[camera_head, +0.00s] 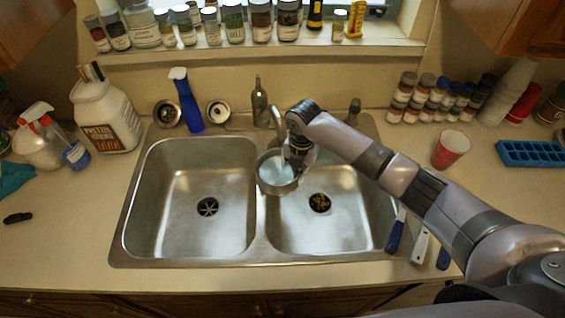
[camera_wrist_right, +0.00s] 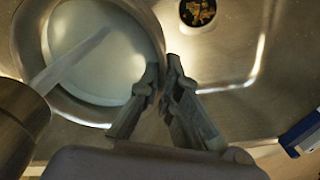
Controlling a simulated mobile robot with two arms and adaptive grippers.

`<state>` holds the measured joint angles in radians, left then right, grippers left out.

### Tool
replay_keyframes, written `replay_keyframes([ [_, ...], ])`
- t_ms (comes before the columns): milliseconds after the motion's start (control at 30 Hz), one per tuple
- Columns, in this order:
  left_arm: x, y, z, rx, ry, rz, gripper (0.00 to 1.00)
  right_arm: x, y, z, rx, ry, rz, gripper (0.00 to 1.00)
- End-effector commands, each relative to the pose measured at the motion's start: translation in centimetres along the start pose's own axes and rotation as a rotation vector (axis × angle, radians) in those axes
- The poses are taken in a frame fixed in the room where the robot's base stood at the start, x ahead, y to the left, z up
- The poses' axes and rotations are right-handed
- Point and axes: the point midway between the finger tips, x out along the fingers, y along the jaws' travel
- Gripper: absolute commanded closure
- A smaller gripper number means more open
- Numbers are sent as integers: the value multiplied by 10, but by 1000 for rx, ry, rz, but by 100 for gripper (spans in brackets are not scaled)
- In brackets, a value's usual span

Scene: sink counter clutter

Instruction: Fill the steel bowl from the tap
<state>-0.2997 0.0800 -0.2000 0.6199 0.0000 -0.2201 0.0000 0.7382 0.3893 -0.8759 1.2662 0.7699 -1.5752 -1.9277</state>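The steel bowl (camera_head: 277,189) is over the sink near the divider, below the tap (camera_head: 276,118). It looks about level and holds pale, cloudy-looking water. In the right wrist view, a stream runs from the tap end (camera_wrist_right: 22,112) into the bowl (camera_wrist_right: 68,100). My right gripper (camera_head: 297,160) is at the bowl's right side. In the right wrist view, its fingers (camera_wrist_right: 161,74) sit on either side of the bowl's rim and pinch it. The bowl's underside is hidden, so I cannot tell whether it touches the divider. My left gripper is not in view.
The double sink (camera_head: 160,245) has empty basins; debris shows in the right drain (camera_head: 320,203). A red cup (camera_head: 451,150) and blue ice tray (camera_head: 531,153) are right. Handled tools (camera_head: 420,246) lie by the sink's right edge.

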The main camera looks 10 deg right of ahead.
Motion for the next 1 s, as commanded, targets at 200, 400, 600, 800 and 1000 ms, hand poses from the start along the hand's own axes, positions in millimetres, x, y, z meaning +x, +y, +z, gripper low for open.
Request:
replay_keyframes([
  [200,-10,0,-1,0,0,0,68,0,2,-27,-2,-1,2,100],
  [400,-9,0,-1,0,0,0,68,0,4,-50,-2,-1,3,100],
  [600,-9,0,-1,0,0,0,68,0,4,-62,0,-1,1,100],
  [800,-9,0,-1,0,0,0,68,0,4,-63,1,-2,1,100],
  [1000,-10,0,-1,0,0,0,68,0,4,-62,1,-2,2,100],
])
